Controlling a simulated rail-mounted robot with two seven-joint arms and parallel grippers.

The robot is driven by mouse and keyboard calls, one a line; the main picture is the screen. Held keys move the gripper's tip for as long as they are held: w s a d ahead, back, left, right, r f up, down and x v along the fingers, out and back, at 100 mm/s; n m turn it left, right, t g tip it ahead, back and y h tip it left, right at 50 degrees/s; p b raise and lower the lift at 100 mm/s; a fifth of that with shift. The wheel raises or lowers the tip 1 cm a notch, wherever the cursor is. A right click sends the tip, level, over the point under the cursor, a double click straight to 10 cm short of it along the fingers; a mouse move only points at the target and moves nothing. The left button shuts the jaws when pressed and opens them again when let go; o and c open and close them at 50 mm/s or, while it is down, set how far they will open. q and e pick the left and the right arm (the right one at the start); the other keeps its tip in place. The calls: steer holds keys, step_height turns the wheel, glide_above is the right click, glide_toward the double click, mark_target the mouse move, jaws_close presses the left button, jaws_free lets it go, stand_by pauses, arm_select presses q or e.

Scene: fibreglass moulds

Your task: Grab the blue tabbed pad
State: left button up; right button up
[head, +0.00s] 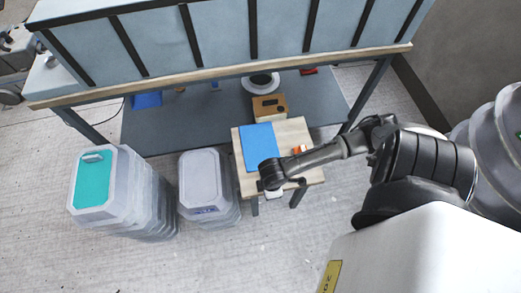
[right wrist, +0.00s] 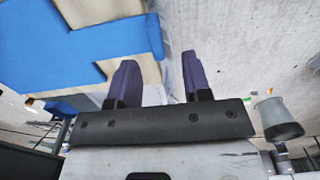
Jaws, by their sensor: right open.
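The blue tabbed pad (head: 257,143) lies flat on a small wooden table (head: 292,133). In the right wrist view the pad (right wrist: 50,45) fills the upper left, with a blue tab (right wrist: 118,38) reaching right towards the table's edge. My right gripper (right wrist: 158,78) is open, its two dark purple fingers apart with nothing between them. It is just beside the pad's tabbed side, apart from it as far as I can see. In the head view the end of my right arm hides the pad's lower right corner and the fingers. My left gripper is not in view.
A wooden box (head: 269,107) stands behind the pad and a small orange item (head: 299,149) lies right of it. Lidded bins (head: 207,178) (head: 101,187) stand left of the small table. A large bench (head: 190,128) is behind. Floor in front is clear.

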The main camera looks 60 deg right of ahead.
step_height(320, 180, down, 4)
steer(key=shift+w+d+r+b, duration=0.1)
steer(key=shift+w+d+b, duration=0.05)
steer(key=shift+b, duration=0.75)
steer(key=shift+f, duration=0.35)
steer(key=c, duration=0.3)
jaws_close()
